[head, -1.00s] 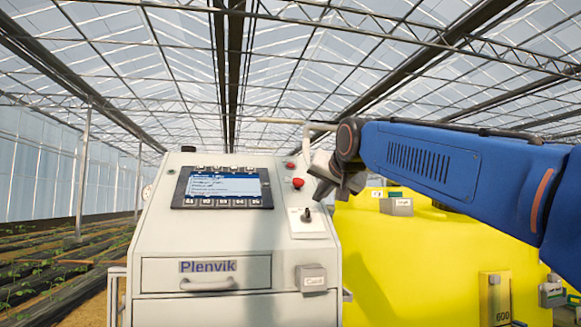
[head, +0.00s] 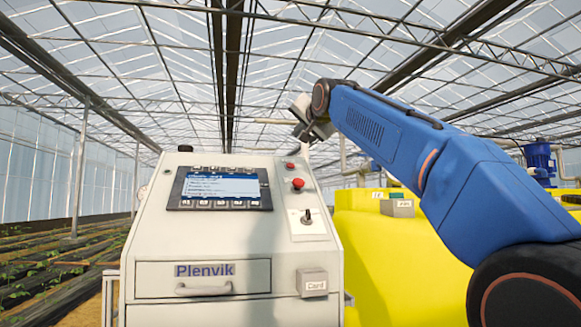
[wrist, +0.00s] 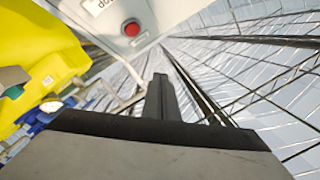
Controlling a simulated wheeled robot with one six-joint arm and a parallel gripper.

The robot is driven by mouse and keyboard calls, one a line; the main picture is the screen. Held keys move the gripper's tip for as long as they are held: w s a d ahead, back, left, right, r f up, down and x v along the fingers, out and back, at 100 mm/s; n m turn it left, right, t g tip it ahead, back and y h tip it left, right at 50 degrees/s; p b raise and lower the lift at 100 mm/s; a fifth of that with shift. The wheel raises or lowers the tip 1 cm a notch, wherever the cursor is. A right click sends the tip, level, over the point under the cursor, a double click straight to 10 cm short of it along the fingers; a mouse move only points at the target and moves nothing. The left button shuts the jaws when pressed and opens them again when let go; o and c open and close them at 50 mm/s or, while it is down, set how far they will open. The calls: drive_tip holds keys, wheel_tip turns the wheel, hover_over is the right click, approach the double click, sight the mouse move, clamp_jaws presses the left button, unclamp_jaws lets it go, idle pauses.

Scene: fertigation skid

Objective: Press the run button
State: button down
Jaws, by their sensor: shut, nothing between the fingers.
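The control cabinet (head: 215,236) faces me, with a lit screen (head: 222,187) framed by rows of small keys. I cannot tell which control is the run button. A red button (head: 298,184) sits right of the screen, with a smaller red one (head: 290,165) above it. A red button (wrist: 131,28) also shows in the wrist view on a pale panel beside partly cut-off lettering. My gripper (head: 306,122) is above the cabinet's upper right corner, apart from the panel. In the wrist view its fingers (wrist: 162,98) are shut and empty, pointing past the panel toward the roof.
A dark switch (head: 306,216) on a white plate sits below the red buttons. A grey "Card" box (head: 312,283) and a drawer (head: 204,277) are lower down. A large yellow tank (head: 395,262) stands right of the cabinet.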

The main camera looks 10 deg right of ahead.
sight(291, 165)
drive_tip(key=shift+w+f, duration=1.5)
drive_tip(key=shift+f, duration=0.15)
drive_tip(key=shift+w+f, duration=1.45)
drive_tip(key=shift+f, duration=0.2)
drive_tip(key=shift+w+f, duration=0.1)
drive_tip(key=shift+f, duration=0.05)
drive_tip(key=shift+w+f, duration=0.15)
drive_tip(key=shift+w, duration=0.05)
drive_tip(key=shift+w+f, duration=0.25)
drive_tip(key=shift+f, duration=0.05)
idle(1.0)
drive_tip(key=shift+s+r, duration=0.55)
idle(0.3)
